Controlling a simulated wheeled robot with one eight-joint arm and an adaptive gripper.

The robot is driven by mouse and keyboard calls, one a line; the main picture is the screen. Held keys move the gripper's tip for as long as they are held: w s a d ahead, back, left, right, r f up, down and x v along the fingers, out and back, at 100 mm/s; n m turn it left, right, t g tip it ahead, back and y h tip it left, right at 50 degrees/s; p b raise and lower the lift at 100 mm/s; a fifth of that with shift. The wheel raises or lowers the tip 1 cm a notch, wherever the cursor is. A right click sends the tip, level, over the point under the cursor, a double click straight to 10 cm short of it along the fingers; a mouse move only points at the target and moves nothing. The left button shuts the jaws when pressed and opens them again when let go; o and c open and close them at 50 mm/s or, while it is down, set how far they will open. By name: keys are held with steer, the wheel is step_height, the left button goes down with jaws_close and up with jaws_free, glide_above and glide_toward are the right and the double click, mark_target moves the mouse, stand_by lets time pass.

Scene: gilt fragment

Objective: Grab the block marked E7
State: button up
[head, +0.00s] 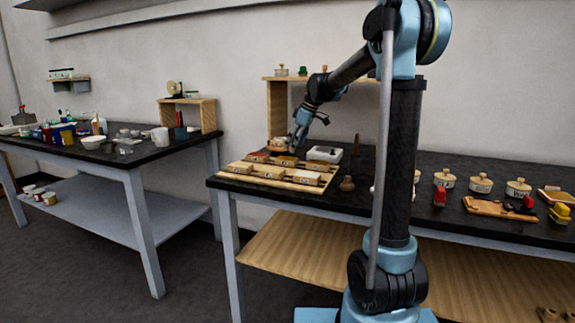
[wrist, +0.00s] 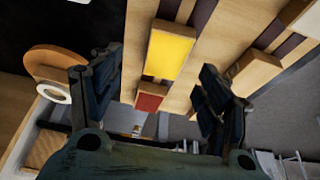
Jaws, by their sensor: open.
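Several small wooden blocks sit on a slatted wooden board (head: 228,177) on the dark table in the head view. Any markings are too small to read, so I cannot tell which block is E7. My gripper (head: 296,145) is above the board's back part. In the wrist view my gripper (wrist: 161,66) is open, with its two fingers apart. A block with a yellow top (wrist: 170,50) shows between and beyond the fingers. A smaller block with a red top (wrist: 150,97) is below it in the picture. No block appears held.
A white tray (head: 325,154) stands right of the board's back. A wooden shelf (head: 277,105) rises behind my gripper. Lidded pots (head: 480,183) and a cutting board (head: 492,207) are farther right. A round wooden item (wrist: 50,65) lies left of the fingers in the wrist view.

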mark_target(287, 158)
steer(key=x, duration=0.5)
steer(key=shift+s+a, duration=0.2)
steer(key=shift+s, duration=0.2)
steer(key=shift+w+a+f, duration=0.1)
steer(key=shift+a+f, duration=0.1)
steer(key=shift+f, duration=0.3)
steer(key=shift+c, duration=0.2)
steer(key=c, duration=1.1)
